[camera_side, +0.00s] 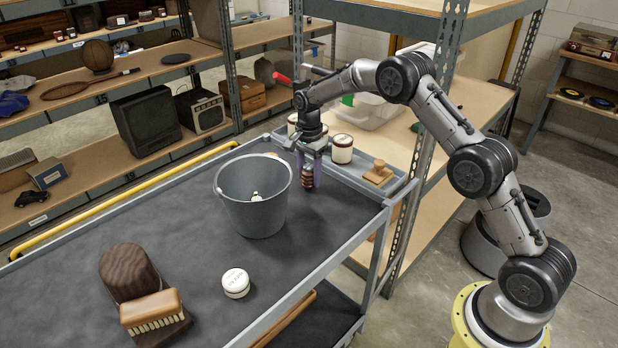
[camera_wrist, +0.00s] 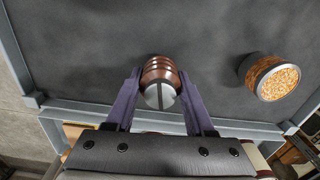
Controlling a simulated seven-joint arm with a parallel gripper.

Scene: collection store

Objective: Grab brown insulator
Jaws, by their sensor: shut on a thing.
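The brown ribbed insulator (camera_side: 307,183) is between the fingers of my gripper (camera_side: 308,174), just right of the grey bucket (camera_side: 253,200). In the wrist view the insulator (camera_wrist: 160,72) shows its brown rings and a grey slotted end. The purple fingers of my gripper (camera_wrist: 161,98) are shut on it, one on each side. It is at or just above the dark cart top; I cannot tell whether it touches the surface.
A white lidded jar (camera_side: 236,283), a brown ribbed block (camera_side: 128,272) and a brush (camera_side: 151,312) are on the cart. A side tray holds jars (camera_side: 342,149) and a wooden stamp (camera_side: 379,173). In the wrist view, a round speckled-top thing (camera_wrist: 275,78) stands right of the insulator.

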